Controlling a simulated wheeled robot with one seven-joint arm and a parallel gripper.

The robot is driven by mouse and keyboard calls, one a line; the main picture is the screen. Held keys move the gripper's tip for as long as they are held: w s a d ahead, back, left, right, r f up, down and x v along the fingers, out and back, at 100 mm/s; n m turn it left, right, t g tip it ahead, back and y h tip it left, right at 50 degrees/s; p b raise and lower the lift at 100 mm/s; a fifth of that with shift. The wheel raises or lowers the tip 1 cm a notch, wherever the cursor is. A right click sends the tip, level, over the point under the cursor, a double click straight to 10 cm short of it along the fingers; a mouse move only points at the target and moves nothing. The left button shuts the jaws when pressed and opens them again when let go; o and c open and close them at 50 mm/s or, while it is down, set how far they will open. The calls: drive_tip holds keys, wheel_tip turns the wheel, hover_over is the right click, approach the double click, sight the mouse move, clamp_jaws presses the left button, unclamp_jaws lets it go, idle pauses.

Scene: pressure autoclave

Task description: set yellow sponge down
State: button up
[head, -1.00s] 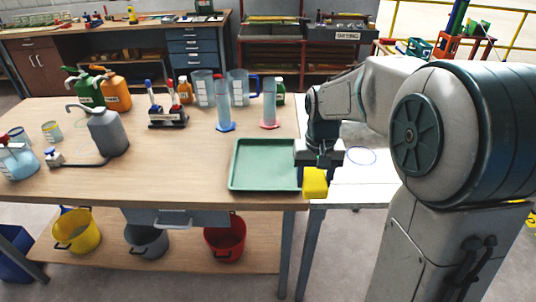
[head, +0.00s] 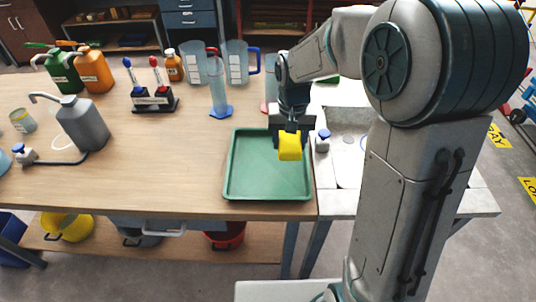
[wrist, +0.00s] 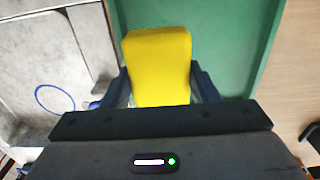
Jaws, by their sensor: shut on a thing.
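The yellow sponge (head: 290,147) is held in my gripper (head: 290,131), over the back right part of the green tray (head: 236,190). In the wrist view, the sponge (wrist: 158,62) sits between my two dark fingers, with my gripper (wrist: 160,88) shut on it. The green tray (wrist: 225,50) lies beneath and to the right of the sponge there. The sponge appears to be above the tray, but I cannot tell the exact height. The tray looks empty otherwise.
A white-and-blue bottle (head: 322,140) stands just right of the tray by the grey sink (head: 349,120). Measuring cylinders and jugs (head: 236,62) stand behind the tray. A grey dispenser bottle (head: 82,125) is at the left. The wooden table (head: 180,150) left of the tray is clear.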

hover_over(268, 165)
wheel_tip(268, 165, down, 3)
drive_tip(key=shift+d+f, duration=0.1)
drive_tip(key=shift+f+p, duration=0.45)
drive_tip(key=shift+f, duration=1.6)
drive_tip(key=shift+f, duration=0.1)
drive_tip(key=shift+f, duration=0.15)
drive_tip(key=o, duration=0.9)
drive_tip(key=shift+o, duration=0.2)
drive_tip(key=shift+r, duration=0.2)
